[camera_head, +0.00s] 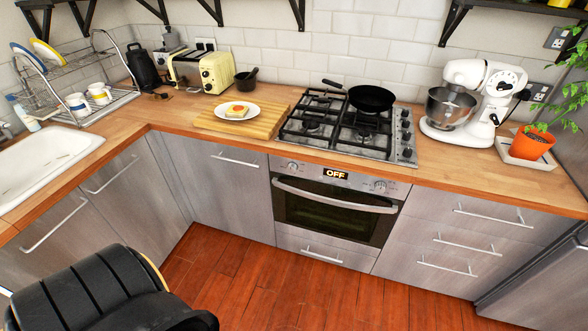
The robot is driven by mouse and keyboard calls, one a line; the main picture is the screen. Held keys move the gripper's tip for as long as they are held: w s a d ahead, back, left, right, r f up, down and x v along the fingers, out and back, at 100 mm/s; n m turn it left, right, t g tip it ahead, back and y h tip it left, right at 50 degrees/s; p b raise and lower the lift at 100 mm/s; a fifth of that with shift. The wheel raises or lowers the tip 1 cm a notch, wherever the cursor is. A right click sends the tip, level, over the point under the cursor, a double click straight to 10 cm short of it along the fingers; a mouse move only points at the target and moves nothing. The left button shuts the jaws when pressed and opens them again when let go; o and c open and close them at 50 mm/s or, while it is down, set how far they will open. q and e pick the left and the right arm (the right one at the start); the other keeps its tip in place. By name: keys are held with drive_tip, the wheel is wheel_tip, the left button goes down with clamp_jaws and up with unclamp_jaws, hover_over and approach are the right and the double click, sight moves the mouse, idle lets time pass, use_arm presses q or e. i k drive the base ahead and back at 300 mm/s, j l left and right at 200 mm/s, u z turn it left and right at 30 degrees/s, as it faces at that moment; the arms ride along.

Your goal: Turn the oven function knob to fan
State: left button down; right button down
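The oven (333,211) is built into the counter front below the gas hob, with its door shut. Its display (335,174) reads OFF in lit letters. One knob (292,166) is on the left of the control panel and another knob (380,186) is on the right, each with small markings around it. The markings are too small to read, so I cannot tell which one is the function knob or where either points. Neither of my grippers is in view.
A horizontal handle (335,195) runs across the oven door. A black pan (371,98) sits on the hob (345,125). A stand mixer (470,100) and potted plant (530,143) stand to the right. The wooden floor (290,290) before the oven is clear.

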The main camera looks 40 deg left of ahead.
sight(292, 167)
drive_tip(key=j+u, duration=0.2)
drive_tip(key=j, duration=0.3)
drive_tip(key=j+u, duration=0.2)
drive_tip(key=j, duration=0.35)
drive_tip(key=j+u, duration=0.2)
drive_tip(key=j, duration=0.3)
drive_tip(key=i+j+u, duration=0.2)
drive_tip(key=j, duration=0.3)
drive_tip(key=j+u, duration=0.2)
drive_tip(key=j, duration=0.3)
